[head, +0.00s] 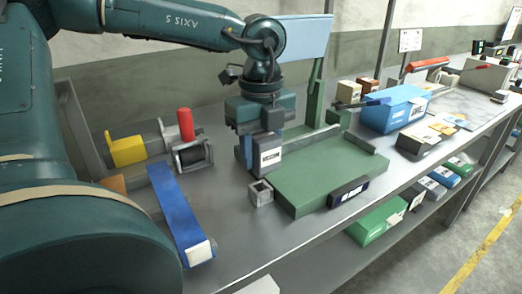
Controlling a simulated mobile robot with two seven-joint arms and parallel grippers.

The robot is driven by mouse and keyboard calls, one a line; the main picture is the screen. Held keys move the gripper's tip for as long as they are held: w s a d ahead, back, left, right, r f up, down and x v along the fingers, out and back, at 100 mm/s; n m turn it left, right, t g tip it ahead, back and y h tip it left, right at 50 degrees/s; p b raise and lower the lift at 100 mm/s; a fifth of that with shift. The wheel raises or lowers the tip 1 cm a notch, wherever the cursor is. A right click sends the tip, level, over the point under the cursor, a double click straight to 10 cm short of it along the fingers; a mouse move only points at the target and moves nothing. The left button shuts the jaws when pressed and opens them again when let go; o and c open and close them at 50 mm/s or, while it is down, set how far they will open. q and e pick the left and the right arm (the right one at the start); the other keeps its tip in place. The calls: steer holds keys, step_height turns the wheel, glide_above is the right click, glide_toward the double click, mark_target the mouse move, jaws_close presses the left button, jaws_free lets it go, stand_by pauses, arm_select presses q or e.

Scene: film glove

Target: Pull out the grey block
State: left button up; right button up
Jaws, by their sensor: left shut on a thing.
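My left gripper (258,153) reaches down from above to the middle of the bench. Its blue fingers are shut on a grey block (268,158) with a white label and dark print on its near face. The block hangs upright at the left edge of a green tray. Just below it stands a small grey square holder (261,193) with a dark opening in its top. The block looks clear of the holder, though the exact gap is hard to tell. My right gripper is not in view.
The green tray (312,180) with raised edges lies to the right, a dark labelled box (348,191) at its front. A long blue bar (178,212), a yellow part (127,150) and a red cylinder (186,124) are left. A blue bin (396,110) stands further right. Bench front is clear.

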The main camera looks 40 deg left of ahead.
arm_select(q)
steer(key=shift+r+p, duration=0.55)
steer(key=shift+r, duration=0.95)
